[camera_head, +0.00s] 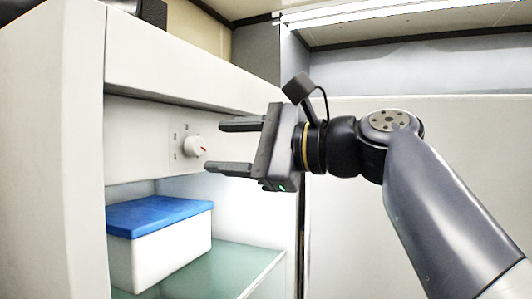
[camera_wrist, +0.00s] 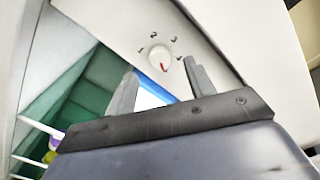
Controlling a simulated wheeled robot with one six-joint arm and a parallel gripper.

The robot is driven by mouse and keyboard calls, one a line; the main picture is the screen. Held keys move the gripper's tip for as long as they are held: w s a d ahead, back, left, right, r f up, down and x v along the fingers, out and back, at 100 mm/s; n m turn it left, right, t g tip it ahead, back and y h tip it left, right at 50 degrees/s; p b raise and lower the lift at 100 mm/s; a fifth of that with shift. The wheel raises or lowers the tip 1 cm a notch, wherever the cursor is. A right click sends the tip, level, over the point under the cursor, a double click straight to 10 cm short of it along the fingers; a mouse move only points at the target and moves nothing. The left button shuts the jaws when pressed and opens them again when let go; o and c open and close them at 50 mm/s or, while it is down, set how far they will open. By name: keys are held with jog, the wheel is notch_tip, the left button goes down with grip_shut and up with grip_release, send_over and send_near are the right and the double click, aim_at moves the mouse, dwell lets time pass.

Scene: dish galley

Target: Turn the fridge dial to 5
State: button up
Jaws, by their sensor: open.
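The fridge dial (camera_head: 195,146) is a small white round knob with a red pointer mark, set on a pale panel inside the open fridge, with small dark marks around it. In the wrist view the dial (camera_wrist: 160,57) shows its red mark pointing down and slightly right; several digits sit around it, too blurred to read surely. My gripper (camera_head: 234,146) is open and empty, with its two fingers one above the other, pointing left at the dial. The fingertips appear close to the dial, and I see no contact. In the wrist view the dial lies beyond my gripper (camera_wrist: 160,85), framed by the fingers.
A white box with a blue lid (camera_head: 160,216) stands on a greenish glass shelf (camera_head: 232,268) below the dial. The fridge's left wall (camera_head: 52,150) and top front edge (camera_head: 190,75) bound the opening. Colourful items (camera_wrist: 52,148) show at the wrist view's lower left.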

aim_at(200, 146)
jog(key=b+v, duration=0.1)
jog(key=v, duration=0.6)
jog(key=shift+a, duration=0.15)
dwell(0.4)
jog(key=shift+p+x, duration=1.25)
jog(key=shift+x, duration=4.1)
